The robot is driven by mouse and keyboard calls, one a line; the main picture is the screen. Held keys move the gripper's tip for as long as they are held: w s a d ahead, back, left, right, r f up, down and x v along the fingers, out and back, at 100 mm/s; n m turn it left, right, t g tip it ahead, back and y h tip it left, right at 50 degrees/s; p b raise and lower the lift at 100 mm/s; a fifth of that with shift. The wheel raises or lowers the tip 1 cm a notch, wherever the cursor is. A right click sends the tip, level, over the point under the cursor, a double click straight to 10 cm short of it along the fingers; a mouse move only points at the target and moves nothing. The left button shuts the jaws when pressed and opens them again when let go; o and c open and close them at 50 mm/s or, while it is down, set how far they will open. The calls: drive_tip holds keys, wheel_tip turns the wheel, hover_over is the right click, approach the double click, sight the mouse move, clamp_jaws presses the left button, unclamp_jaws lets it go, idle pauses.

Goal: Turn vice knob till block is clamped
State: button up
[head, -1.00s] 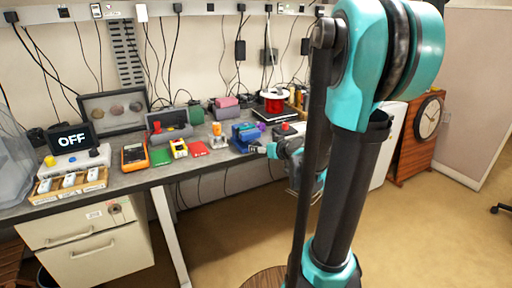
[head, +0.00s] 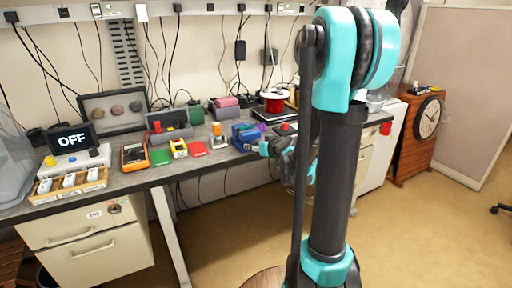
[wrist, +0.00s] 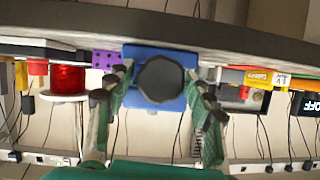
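The blue vice (head: 243,133) stands at the front edge of the bench, right of the red card. In the wrist view, which looks upside down, the vice body (wrist: 160,51) shows behind its dark, many-sided round knob (wrist: 162,80). My gripper (wrist: 159,85) is open, with one finger on each side of the knob and the knob facing it centrally. Narrow gaps seem to show between fingers and knob; contact is hard to tell. In the head view my gripper (head: 267,149) is small and partly hidden by my arm. I cannot make out a block between the jaws.
A purple studded piece (wrist: 107,59) sits beside the vice. A red spool (head: 273,100) stands behind it. A red card (head: 197,148), yellow meter (head: 179,148) and orange multimeter (head: 134,156) lie to the left. The floor in front of the bench is clear.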

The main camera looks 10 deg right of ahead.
drive_tip(key=c, duration=0.8)
drive_tip(key=shift+m+y, duration=0.4)
drive_tip(key=shift+m, duration=0.2)
drive_tip(key=o, duration=1.2)
drive_tip(key=v, duration=1.2)
drive_tip(key=shift+w+r, duration=0.1)
